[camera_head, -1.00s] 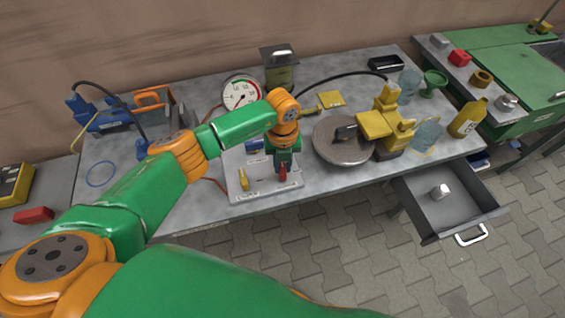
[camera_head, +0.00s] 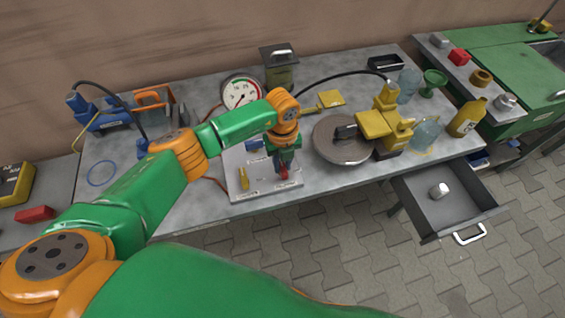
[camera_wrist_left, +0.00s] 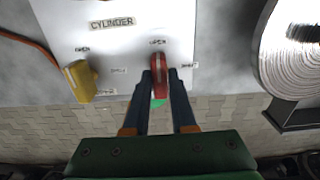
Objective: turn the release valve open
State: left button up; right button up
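A pale valve board (camera_head: 264,187) lies near the front edge of the table. It bears a yellow lever (camera_head: 244,179), a red lever (camera_head: 283,174) and a blue part (camera_head: 255,144). In the wrist view, the board has a CYLINDER label, and small OPEN and SHUT labels stand by the levers. I cannot read which valve is the release valve. My left gripper (camera_wrist_left: 162,82) has a dark finger on each side of the red lever (camera_wrist_left: 159,66), which fills the gap between the fingertips. The yellow lever (camera_wrist_left: 79,82) stands apart on the left. My right gripper is not in view.
A round metal disc (camera_head: 338,150) lies right of the board. A gauge (camera_head: 241,93) stands behind it. Yellow equipment (camera_head: 386,122) and bottles stand farther right. An open drawer (camera_head: 447,199) sticks out at the table's front right. Hoses run across the table.

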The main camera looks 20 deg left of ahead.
aim_at(282, 166)
pick_arm(q)
jog(key=o, duration=0.4)
jog(key=shift+c, duration=0.2)
notch_tip(282, 166, up, 7)
jog(key=shift+r+b, duration=0.1)
jog(key=shift+b, duration=0.4)
